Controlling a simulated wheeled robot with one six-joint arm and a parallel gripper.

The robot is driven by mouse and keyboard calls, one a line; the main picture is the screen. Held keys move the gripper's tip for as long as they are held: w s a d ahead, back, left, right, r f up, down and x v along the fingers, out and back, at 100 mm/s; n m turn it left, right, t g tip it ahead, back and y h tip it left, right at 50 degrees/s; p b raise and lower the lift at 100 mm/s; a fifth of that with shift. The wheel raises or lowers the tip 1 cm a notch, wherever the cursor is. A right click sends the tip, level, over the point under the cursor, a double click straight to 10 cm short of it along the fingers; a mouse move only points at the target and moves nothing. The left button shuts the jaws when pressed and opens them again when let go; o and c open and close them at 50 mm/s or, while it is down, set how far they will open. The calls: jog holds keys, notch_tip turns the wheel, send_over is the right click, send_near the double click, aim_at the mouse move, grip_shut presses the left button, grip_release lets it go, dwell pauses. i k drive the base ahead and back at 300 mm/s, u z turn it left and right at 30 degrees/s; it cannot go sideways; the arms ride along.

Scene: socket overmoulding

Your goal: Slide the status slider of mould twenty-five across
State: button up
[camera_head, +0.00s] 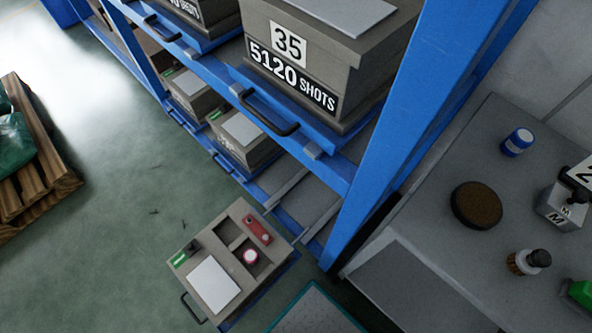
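No number twenty-five can be read in the head view. A grey mould (222,230) sits low on a pulled-out blue tray, seen from above, with its number hidden. On its top are a green marker (180,259) beside a small dark part, a pale plate (212,285), a red piece (257,229) and a round pink-and-white piece (251,257) in a recess. I cannot tell which part is the status slider. A large mould marked 35 and 5120 shots (296,75) stands on a higher shelf. My gripper is not in view.
A blue rack (350,214) holds more grey moulds (252,150) with green markers. A grey bench (452,270) at right carries a brown disc (476,205), a blue-capped jar (517,142) and a brush-like item (529,262). A wooden pallet (34,180) stands at left. Green floor between is clear.

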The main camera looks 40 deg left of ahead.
aim_at(191, 248)
jog(key=k, duration=0.5)
jog(key=u, duration=2.8)
jog(key=k, duration=0.4)
jog(key=z, duration=0.3)
